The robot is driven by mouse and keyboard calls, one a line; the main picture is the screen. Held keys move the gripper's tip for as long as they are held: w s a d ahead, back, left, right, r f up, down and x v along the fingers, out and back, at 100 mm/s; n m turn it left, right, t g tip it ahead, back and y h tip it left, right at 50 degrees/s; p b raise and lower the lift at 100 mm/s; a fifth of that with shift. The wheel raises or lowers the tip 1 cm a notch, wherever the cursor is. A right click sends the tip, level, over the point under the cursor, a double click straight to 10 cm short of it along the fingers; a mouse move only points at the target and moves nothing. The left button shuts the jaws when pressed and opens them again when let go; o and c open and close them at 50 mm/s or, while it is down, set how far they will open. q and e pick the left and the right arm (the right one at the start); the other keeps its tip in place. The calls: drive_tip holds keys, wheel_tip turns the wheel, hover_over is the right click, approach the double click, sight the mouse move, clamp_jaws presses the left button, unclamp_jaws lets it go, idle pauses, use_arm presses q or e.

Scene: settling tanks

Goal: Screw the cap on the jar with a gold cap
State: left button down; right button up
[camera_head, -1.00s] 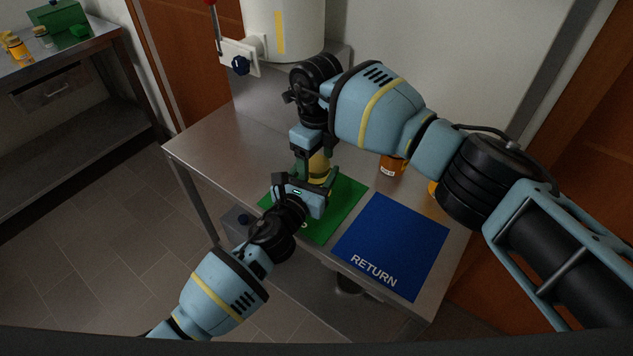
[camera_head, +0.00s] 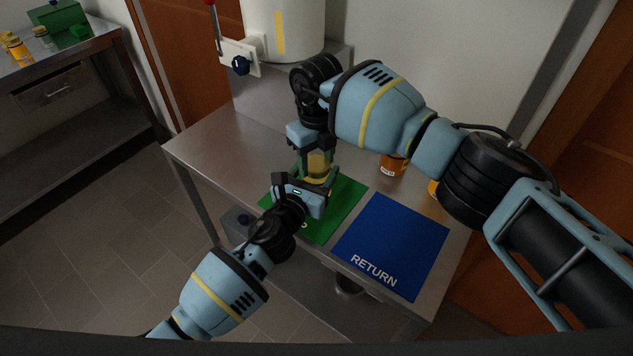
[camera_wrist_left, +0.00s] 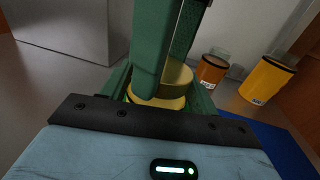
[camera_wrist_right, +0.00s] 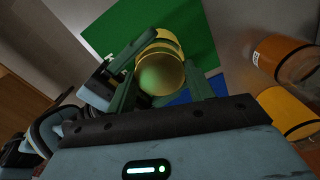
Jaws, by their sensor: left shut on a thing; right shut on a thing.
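The yellow jar (camera_head: 319,180) stands upright over the green mat (camera_head: 345,207), partly hidden by my grippers. My left gripper (camera_head: 316,186) is shut around its body from the front. The gold cap (camera_wrist_right: 161,74) is at the jar's top. My right gripper (camera_head: 318,160) comes from above and is shut on the cap, one finger on each side in the right wrist view. In the left wrist view the cap (camera_wrist_left: 178,73) shows above the jar (camera_wrist_left: 155,101), partly behind a green finger. I cannot tell how tightly the cap sits.
A blue mat (camera_head: 395,240) marked RETURN lies to the right of the green one. A white tank (camera_head: 285,30) stands at the back. The table's left part is clear.

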drive_tip(key=o, duration=1.1)
drive_tip(key=shift+c, duration=0.2)
drive_tip(key=shift+r, duration=0.1)
drive_tip(key=shift+r, duration=2.2)
drive_tip(key=shift+c, duration=0.2)
drive_tip(key=shift+r+n, duration=1.7)
